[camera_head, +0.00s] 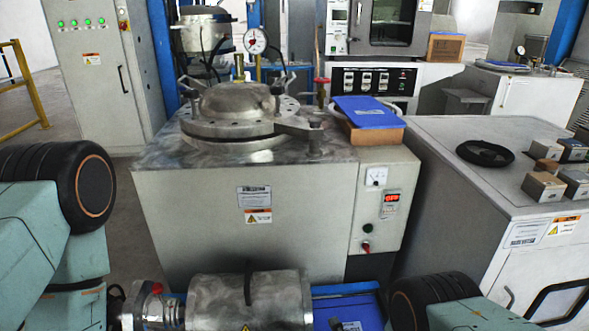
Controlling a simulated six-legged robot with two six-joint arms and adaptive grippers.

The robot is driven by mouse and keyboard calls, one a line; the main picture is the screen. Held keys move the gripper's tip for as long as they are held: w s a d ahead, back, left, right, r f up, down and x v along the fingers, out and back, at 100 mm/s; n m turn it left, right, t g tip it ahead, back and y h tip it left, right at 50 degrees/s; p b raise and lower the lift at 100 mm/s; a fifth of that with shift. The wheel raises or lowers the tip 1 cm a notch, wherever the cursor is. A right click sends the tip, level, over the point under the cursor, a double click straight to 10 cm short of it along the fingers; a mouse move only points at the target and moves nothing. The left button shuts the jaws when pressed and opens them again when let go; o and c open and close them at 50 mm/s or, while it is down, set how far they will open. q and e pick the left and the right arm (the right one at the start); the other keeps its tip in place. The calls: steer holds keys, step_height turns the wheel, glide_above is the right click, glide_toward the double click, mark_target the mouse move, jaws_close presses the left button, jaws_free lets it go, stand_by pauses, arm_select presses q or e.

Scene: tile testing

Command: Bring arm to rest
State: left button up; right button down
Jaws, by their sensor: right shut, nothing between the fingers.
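My right arm (445,302) comes in at the bottom right, a teal link with a black round joint. My left arm (45,215) fills the left edge, with a large black joint and teal links. My left gripper is not in view.
A grey machine (190,215) with a round metal lid (235,105) stands ahead. A blue folder (367,112) lies on a brown box. A metal cylinder (275,297) is close at the bottom. A white cabinet (455,190) bearing small blocks (543,186) stands right. A yellow rail (32,90) is left.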

steer(key=s+d+r+n+g+h+p, duration=0.1)
steer(key=s+d+r+n+g+p, duration=0.2)
steer(key=s, duration=0.8)
steer(key=s+d+r+n+g+h+p, duration=0.2)
steer(key=s+r+n+g, duration=0.4)
steer(key=s, duration=0.5)
steer(key=s+d+r+n+g+h+p, duration=0.1)
steer(key=s+d+r+n+g+p, duration=0.3)
steer(key=s+g, duration=0.3)
steer(key=s+d, duration=0.1)
steer(key=s, duration=0.3)
steer(key=shift+d+r+h, duration=0.15)
steer(key=shift+d+h, duration=0.15)
steer(key=shift+d, duration=0.05)
